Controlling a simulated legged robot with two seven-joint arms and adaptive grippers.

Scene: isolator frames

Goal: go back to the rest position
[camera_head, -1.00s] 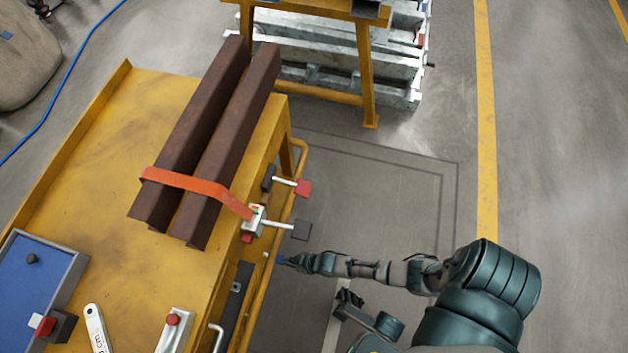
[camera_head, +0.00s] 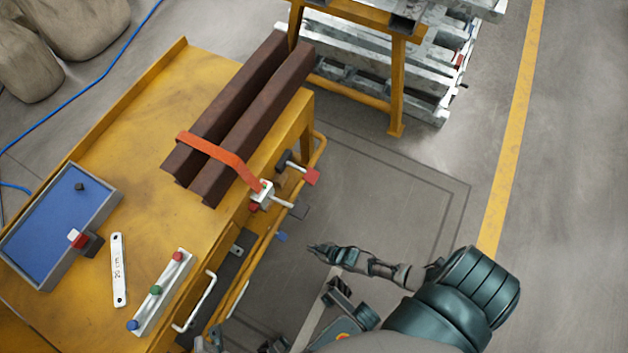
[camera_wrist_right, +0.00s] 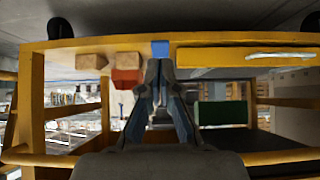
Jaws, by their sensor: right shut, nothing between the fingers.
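My right gripper (camera_head: 313,248) is shut and empty, over the floor to the right of the yellow cart (camera_head: 140,120). It stands a little apart from a small blue tab (camera_head: 281,237) at the cart's side. In the right wrist view the closed fingers (camera_wrist_right: 160,68) point toward the cart's yellow edge, with the blue tab (camera_wrist_right: 160,48) just beyond their tips. My right forearm reaches in from the lower right.
Two brown beams (camera_head: 245,125) lie on the cart under an orange strap (camera_head: 215,155). Clamps with red ends (camera_head: 312,176) and a handle (camera_head: 202,303) stick out from the cart's side. A blue tray (camera_head: 60,220) sits left. The floor (camera_head: 390,200) beyond my gripper is clear.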

